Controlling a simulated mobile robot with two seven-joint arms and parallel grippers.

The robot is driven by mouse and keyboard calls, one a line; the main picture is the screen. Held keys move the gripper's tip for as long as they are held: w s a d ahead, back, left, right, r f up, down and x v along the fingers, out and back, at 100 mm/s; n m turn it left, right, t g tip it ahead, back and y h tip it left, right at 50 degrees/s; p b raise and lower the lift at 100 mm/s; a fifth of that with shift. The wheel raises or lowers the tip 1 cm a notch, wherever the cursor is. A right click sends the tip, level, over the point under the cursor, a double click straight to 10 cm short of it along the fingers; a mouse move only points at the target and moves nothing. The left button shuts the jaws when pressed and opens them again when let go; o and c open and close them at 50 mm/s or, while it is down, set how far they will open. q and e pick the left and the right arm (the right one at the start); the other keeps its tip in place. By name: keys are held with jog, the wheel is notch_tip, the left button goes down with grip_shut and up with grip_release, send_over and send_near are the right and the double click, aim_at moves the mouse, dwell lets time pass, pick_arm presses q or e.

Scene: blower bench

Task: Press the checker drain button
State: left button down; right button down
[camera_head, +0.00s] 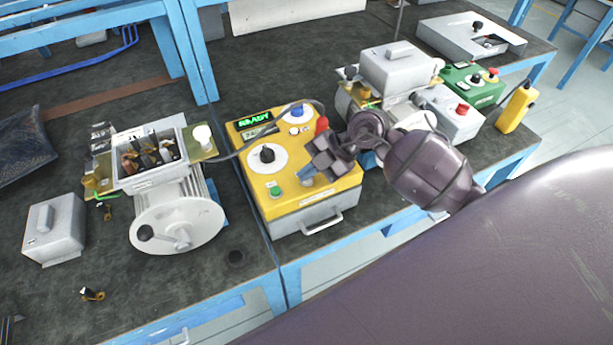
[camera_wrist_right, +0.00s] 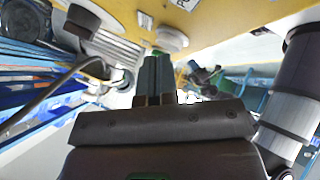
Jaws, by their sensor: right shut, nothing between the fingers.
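The checker (camera_head: 315,205) is a yellow-topped grey box with a front handle, right of the bench's middle. Its lit green display (camera_head: 254,119) reads READY. Its top carries a black knob (camera_head: 267,154) on a white dial, a green button (camera_head: 275,191) and a blue button (camera_head: 297,111). I cannot read which control is labelled drain. My right gripper (camera_head: 302,173) is shut and empty, its fingertips low over the right front part of the panel. The gripper also shows in the right wrist view (camera_wrist_right: 157,62), pointing toward the yellow panel (camera_wrist_right: 222,22). Contact cannot be told.
A motor (camera_head: 178,215) with an open terminal box stands left of the checker, a cable running between them. A grey cover (camera_head: 55,228) lies at the far left.

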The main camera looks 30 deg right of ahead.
jog(key=shift+f, duration=0.2)
dwell(0.6)
jog(key=shift+r+p, duration=0.85)
jog(key=shift+p, duration=0.15)
jog(key=shift+r+p, duration=0.75)
notch_tip(320, 180, up, 4)
jog(key=p, duration=0.4)
jog(key=shift+f, duration=0.2)
jog(key=shift+f, duration=0.1)
